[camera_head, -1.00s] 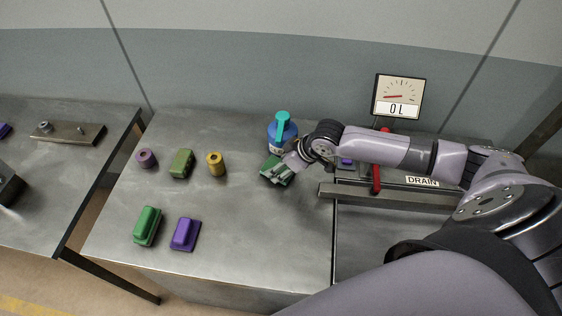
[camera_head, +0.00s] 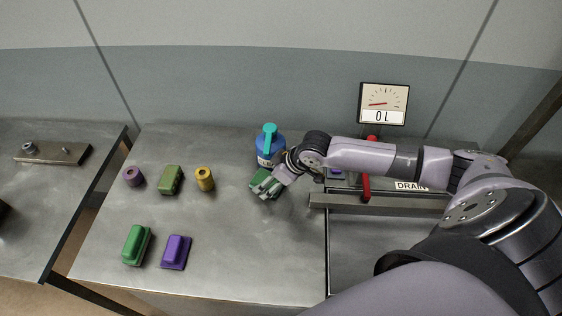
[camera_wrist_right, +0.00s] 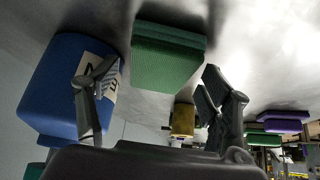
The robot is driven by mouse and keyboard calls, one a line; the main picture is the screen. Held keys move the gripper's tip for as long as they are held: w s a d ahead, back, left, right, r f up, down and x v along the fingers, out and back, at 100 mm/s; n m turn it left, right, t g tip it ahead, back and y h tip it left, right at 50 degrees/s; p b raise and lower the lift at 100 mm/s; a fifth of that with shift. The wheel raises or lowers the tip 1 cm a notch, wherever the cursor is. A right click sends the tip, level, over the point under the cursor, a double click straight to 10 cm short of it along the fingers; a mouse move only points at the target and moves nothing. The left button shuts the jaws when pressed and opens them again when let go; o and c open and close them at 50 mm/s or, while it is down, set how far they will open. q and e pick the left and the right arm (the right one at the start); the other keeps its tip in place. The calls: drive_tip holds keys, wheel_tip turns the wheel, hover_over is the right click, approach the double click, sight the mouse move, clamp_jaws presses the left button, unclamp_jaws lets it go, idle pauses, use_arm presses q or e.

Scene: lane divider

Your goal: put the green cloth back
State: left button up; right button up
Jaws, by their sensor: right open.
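The green cloth (camera_head: 260,177) is a small folded dark green pad on the metal table, in front of the blue bottle. My right gripper (camera_head: 267,188) is over it, partly hiding it. In the right wrist view the cloth (camera_wrist_right: 168,55) shows just beyond and between the spread fingers of my right gripper (camera_wrist_right: 160,100). The fingers are open and I see no grip on the cloth; whether one touches it I cannot tell. My left gripper is not in view.
The blue bottle (camera_head: 269,150) with a teal top stands close behind the cloth. A yellow spool (camera_head: 204,179), olive block (camera_head: 171,180), purple spool (camera_head: 133,176), green block (camera_head: 136,245) and purple block (camera_head: 176,252) are left. A metal bar (camera_head: 375,204) lies right. The table's front middle is clear.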

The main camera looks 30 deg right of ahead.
drive_tip(key=b+v, duration=0.1)
drive_tip(key=v, duration=0.2)
drive_tip(key=b+v, duration=0.1)
drive_tip(key=v, duration=0.1)
drive_tip(key=shift+s+d+f+b, duration=0.1)
drive_tip(key=shift+d+f+b, duration=0.05)
drive_tip(key=shift+d+b, duration=0.15)
drive_tip(key=b+v, duration=0.1)
drive_tip(key=v, duration=1.1)
drive_tip(key=shift+a+r, duration=0.2)
drive_tip(key=shift+r, duration=0.05)
